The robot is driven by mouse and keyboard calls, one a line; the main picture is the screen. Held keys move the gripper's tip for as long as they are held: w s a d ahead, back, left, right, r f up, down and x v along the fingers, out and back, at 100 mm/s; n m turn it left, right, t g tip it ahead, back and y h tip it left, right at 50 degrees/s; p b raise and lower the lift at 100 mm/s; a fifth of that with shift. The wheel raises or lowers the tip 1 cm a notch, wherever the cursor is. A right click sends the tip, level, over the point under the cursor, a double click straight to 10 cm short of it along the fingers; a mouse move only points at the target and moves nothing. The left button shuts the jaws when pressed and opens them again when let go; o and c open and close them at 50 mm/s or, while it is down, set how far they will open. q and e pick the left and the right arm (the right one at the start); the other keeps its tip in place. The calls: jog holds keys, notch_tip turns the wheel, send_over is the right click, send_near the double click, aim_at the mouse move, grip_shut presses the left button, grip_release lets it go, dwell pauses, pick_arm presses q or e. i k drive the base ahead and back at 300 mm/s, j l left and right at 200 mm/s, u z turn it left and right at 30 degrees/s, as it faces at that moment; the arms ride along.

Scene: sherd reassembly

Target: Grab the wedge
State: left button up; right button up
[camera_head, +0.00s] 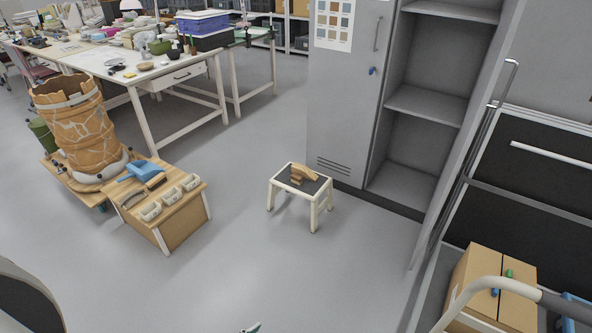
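A small low stool (322,191) with a dark top and white legs stands on the open floor near the middle. On its top lies a tan curved piece (306,172), with a smaller tan block (296,181) touching or close beside it. One of these looks like the wedge, but at this size I cannot tell which. Neither of my grippers shows clearly. A small teal and dark tip pokes in at the bottom edge, too cut off to identify. Nothing is seen touching the pieces on the stool.
A large cracked clay vessel (78,128) stands at left beside a wooden box bench (186,219) holding a blue scoop (147,168) and white trays. A grey cabinet (342,95) stands behind the stool. Floor around the stool is clear.

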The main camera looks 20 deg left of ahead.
aim_at(297, 168)
jog(key=i+j, duration=0.1)
jog(key=j, duration=0.2)
jog(key=i+j, duration=0.15)
jog(key=j, duration=0.2)
jog(key=i+j, duration=0.1)
jog(key=j, duration=0.2)
jog(key=i+j+z, duration=0.1)
jog(key=i+j, duration=0.65)
jog(key=i+z, duration=0.1)
jog(key=i, duration=1.25)
jog(key=i+l, duration=0.25)
jog(key=i, duration=0.2)
